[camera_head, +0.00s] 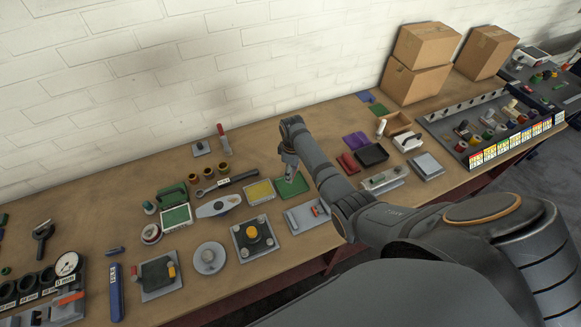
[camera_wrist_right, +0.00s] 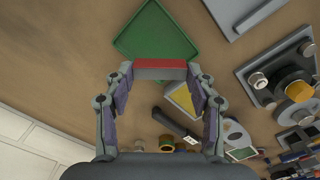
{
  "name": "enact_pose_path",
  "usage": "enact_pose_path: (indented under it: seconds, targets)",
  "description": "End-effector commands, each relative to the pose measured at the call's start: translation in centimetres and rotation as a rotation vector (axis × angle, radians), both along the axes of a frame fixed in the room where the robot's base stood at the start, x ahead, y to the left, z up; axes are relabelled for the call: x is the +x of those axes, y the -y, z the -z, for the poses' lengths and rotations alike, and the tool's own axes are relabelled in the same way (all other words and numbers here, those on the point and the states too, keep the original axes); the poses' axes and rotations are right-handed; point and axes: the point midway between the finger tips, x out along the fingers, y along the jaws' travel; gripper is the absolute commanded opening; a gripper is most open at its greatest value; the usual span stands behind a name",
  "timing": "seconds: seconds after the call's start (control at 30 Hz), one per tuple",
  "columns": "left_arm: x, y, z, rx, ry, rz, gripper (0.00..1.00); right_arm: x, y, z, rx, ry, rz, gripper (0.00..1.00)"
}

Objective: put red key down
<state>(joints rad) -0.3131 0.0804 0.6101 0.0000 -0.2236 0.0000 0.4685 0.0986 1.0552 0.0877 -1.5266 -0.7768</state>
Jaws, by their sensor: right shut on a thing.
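The red key (camera_wrist_right: 160,64) shows in the right wrist view as a red bar with a grey front face, held crosswise between the fingertips. My right gripper (camera_wrist_right: 160,72) is shut on it. In the head view my right gripper (camera_head: 290,176) points down over a green tray (camera_head: 301,191), and the key is too small to tell there. The green tray also shows in the right wrist view (camera_wrist_right: 152,30), beyond the key, and looks empty in its visible part. I cannot tell the key's height above the tray. My left gripper is not in view.
A yellow-topped tray (camera_head: 259,192), a wrench (camera_head: 228,184) and a grey plate with a yellow knob (camera_head: 253,235) lie left of the green tray. A grey fixture (camera_head: 308,216) is in front of it. Purple, red and black trays (camera_head: 372,155) lie to its right.

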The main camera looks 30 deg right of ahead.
Motion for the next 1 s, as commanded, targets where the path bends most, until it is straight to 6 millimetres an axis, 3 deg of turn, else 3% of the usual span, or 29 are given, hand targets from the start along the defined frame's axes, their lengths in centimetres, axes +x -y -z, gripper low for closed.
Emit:
enact_pose_path:
  seconds: [0.1, 0.17, 0.4, 0.47, 0.6, 0.8, 1.0]
  targets:
    - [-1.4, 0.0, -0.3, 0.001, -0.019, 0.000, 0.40, 0.0, 0.0, -0.2, 0.001, 0.001, 0.000, 0.19]
    - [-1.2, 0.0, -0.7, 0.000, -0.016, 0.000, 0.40, 0.0, 0.0, -0.3, 0.001, -0.001, 0.001, 0.19]
    - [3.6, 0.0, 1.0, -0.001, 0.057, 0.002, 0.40, 0.0, 0.0, 2.6, 0.001, 0.000, 0.001, 0.19]
    - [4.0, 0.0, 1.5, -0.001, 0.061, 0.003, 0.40, 0.1, 0.0, 3.3, 0.001, 0.000, 0.001, 0.19]
    - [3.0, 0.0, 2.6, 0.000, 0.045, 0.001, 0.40, 0.1, 0.0, 4.7, 0.001, 0.001, 0.001, 0.19]
    - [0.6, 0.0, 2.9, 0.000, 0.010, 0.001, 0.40, 0.1, 0.0, 5.0, 0.001, 0.001, 0.001, 0.19]
    - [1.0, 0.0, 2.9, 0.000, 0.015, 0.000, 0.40, 0.1, 0.0, 4.9, 0.001, 0.001, 0.001, 0.19]
